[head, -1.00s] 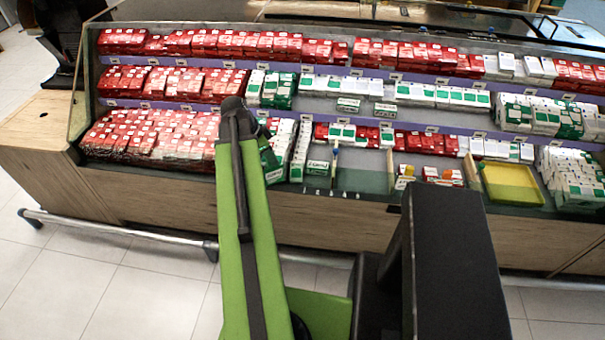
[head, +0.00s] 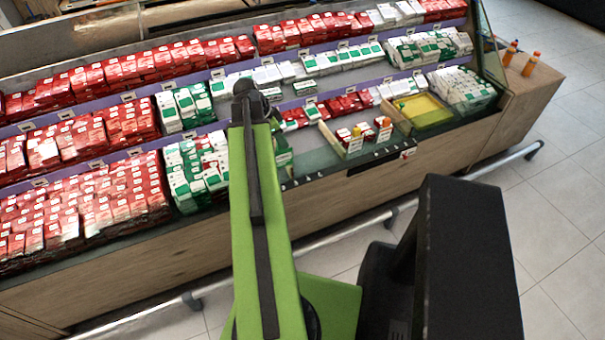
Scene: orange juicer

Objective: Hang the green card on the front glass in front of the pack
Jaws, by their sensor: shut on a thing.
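My green arm reaches up the middle of the head view to a dark joint (head: 247,88). My gripper's jaws are hidden behind it. A green piece (head: 283,150) shows just right of the arm, over the case's front; I cannot tell whether it is my arm or the green card. The low front glass (head: 345,170) runs along the case's front edge, right of the arm. A small white and red card (head: 408,153) is on it. Behind the glass are two small white and red items (head: 355,143) with yellow or orange tops. I cannot tell which pack is meant.
Red packs (head: 80,210) fill the left shelves, beside white and green packs (head: 197,172). A yellow tray (head: 422,112) lies at the front right. A metal rail (head: 345,231) runs low along the case. Two orange bottles (head: 530,63) stand on the right end counter. Tiled floor is clear at right.

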